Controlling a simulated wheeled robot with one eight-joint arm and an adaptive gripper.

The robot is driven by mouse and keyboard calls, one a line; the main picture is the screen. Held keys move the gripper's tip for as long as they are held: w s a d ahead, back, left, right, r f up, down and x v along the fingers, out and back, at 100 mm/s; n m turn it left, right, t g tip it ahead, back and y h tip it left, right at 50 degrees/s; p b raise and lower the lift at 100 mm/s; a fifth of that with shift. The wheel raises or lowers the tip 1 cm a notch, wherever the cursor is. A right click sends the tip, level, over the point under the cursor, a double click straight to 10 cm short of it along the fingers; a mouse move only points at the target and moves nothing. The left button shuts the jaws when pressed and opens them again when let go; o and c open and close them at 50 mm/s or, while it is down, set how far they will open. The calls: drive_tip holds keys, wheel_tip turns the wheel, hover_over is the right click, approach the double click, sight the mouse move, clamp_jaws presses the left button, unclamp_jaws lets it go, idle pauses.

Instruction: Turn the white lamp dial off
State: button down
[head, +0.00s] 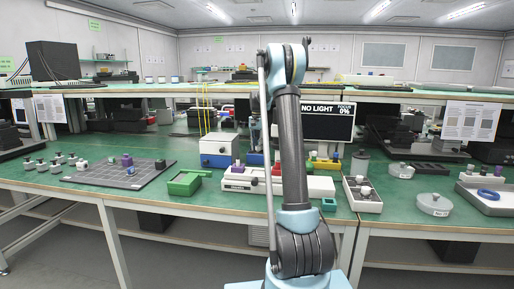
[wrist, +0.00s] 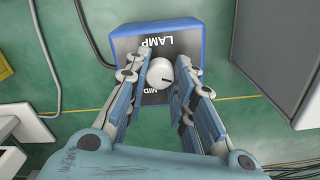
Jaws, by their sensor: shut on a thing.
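The white lamp dial (wrist: 160,73) sits on the dark face of a blue box (wrist: 185,22) marked LAMP in the wrist view. The dial's pointer setting is not clear. In the head view my arm stands in front of the bench middle and hides my gripper and the dial.
A screen (head: 328,121) reads NO LIGHT, FOCUS 0%. A white and blue box (head: 218,148), a green fixture (head: 184,184) and a white tray (head: 362,202) stand on the green bench. In the wrist view, a grey casing (wrist: 285,55) is close on the right and a cable runs on the left.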

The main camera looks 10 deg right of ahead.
drive_tip(key=shift+n, duration=0.9)
drive_tip(key=c, duration=1.3)
unclamp_jaws()
drive_tip(key=shift+r, duration=0.1)
wheel_tip(320, 180, up, 12)
drive_tip(key=shift+w+f, duration=0.1)
drive_tip(key=shift+f, duration=0.05)
